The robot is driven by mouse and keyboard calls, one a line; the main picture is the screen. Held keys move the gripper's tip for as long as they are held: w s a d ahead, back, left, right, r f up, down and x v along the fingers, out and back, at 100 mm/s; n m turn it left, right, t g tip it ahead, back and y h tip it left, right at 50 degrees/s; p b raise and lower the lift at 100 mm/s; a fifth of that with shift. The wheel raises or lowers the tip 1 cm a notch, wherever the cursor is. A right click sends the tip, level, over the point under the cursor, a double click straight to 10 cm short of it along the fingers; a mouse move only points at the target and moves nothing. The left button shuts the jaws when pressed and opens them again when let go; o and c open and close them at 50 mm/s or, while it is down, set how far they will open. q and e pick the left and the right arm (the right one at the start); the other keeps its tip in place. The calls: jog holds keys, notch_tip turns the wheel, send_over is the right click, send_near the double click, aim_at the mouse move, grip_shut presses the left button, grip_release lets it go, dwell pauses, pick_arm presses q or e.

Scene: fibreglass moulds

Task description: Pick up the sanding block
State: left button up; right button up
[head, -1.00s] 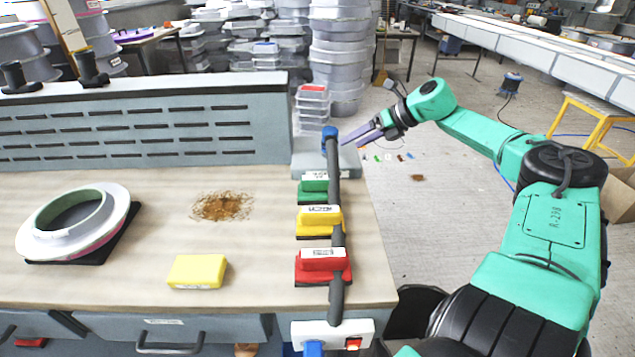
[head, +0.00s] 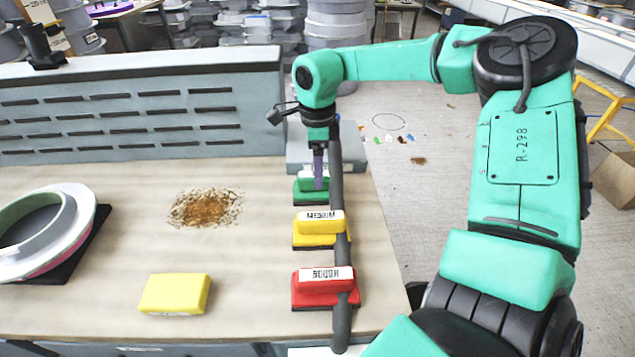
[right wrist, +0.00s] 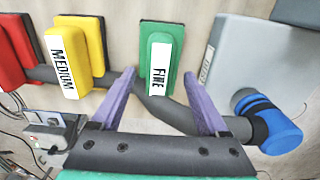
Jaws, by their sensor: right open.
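Three sanding blocks stand in a column near the bench's right edge. The green one (head: 307,197) is farthest; in the right wrist view it is labelled FINE (right wrist: 158,50). The yellow one (head: 318,240), labelled MEDIUM, is in the middle and also shows in the right wrist view (right wrist: 62,60). The red one (head: 310,298) is nearest. My right gripper (head: 318,178) points down at the green block and partly hides it. In the right wrist view its two purple fingers (right wrist: 159,75) are apart, one on each side of the green block, with nothing held. My left gripper is not in view.
A dark grey hose (head: 341,265) runs along the blocks' right side; its blue end (right wrist: 272,125) is beside a grey box (head: 300,155). A plain yellow block (head: 175,294), brown dust (head: 205,208) and a white ring mould (head: 85,235) are to the left. A slotted grey panel (head: 130,110) stands behind.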

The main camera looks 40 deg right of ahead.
jog(key=shift+s+f, duration=0.2)
jog(key=shift+f, duration=1)
jog(key=shift+w+f, duration=0.1)
jog(key=shift+f, duration=0.1)
grip_shut()
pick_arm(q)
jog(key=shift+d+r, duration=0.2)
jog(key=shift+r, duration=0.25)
pick_arm(e)
jog(key=shift+r, duration=0.2)
jog(key=shift+r, duration=0.35)
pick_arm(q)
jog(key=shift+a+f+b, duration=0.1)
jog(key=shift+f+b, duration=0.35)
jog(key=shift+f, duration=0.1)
pick_arm(e)
notch_tip(320, 180, up, 19)
